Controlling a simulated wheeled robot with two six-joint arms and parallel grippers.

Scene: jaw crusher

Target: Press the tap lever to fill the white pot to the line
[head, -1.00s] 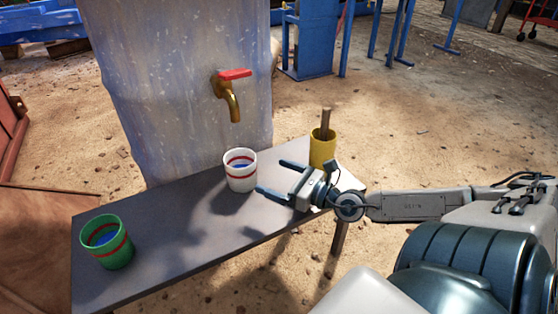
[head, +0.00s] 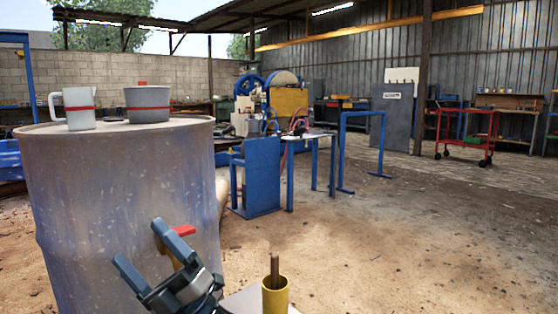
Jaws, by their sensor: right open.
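The tap's red lever (head: 184,231) shows low on the front of the large grey-blue drum (head: 75,215). My right gripper (head: 140,245) is open and empty in front of the tap and hides most of its brass body. One finger overlaps the lever in the picture; I cannot tell whether they touch. The white pot is not in view, and nor are its line and water level. My left gripper is not in view.
A yellow cup (head: 275,297) holding a brown stick stands right of my gripper. Blue frames (head: 262,178) stand behind on the dirt floor. Open floor lies to the right.

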